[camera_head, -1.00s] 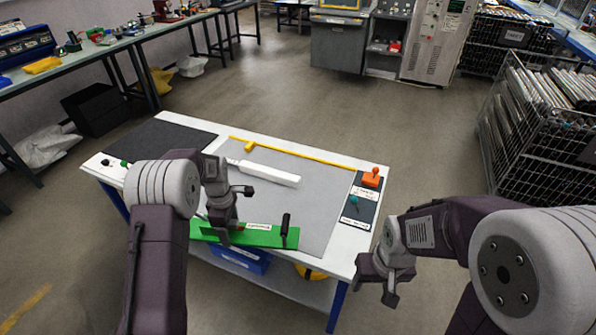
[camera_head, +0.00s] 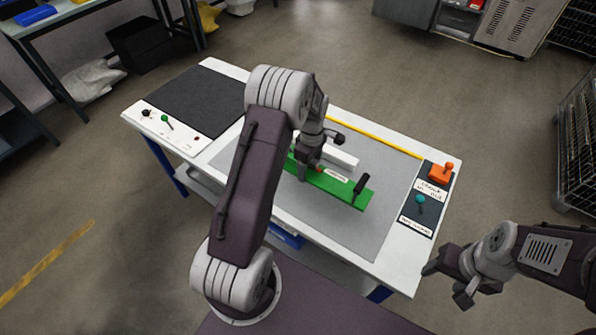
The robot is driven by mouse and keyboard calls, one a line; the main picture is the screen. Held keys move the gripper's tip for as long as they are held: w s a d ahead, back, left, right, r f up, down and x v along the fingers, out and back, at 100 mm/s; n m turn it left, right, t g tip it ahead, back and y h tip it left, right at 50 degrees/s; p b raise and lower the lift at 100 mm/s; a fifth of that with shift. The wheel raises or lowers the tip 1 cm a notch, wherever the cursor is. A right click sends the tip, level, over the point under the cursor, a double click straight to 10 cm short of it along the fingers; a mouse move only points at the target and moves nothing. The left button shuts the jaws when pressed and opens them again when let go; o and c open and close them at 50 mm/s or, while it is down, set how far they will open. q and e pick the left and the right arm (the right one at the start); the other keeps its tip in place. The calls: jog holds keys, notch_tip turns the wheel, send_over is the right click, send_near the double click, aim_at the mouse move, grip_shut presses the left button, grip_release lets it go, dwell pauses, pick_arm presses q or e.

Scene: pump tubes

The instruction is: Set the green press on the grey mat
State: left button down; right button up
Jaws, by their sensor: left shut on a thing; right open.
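The green press (camera_head: 340,188) is a long green bar with an upright black handle at its right end. It lies across the middle of the grey mat (camera_head: 365,230) as seen from above. I cannot tell whether it touches the mat or hangs just above it. My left gripper (camera_head: 304,174) points down and is shut on the press left of its label. My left arm hides the press's left end. My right gripper (camera_head: 456,284) is open and empty, off the table's right front corner.
A white bar (camera_head: 342,158) lies behind the press, and a yellow strip (camera_head: 378,138) runs along the back edge. A dark panel on the right holds an orange piece (camera_head: 441,173) and a teal knob (camera_head: 420,199). A black mat (camera_head: 190,92) at the left is empty.

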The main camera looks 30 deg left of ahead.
aim_at(290, 167)
pick_arm(q)
jog(key=a+f, duration=0.1)
jog(key=a, duration=0.1)
jog(key=a+f, duration=0.1)
jog(key=a, duration=0.1)
jog(key=a+f, duration=0.2)
jog(key=a, duration=0.1)
jog(key=shift+s, duration=0.35)
jog(key=shift+f, duration=2.1)
jog(key=shift+f, duration=0.15)
jog(key=shift+c, duration=0.7)
grip_release()
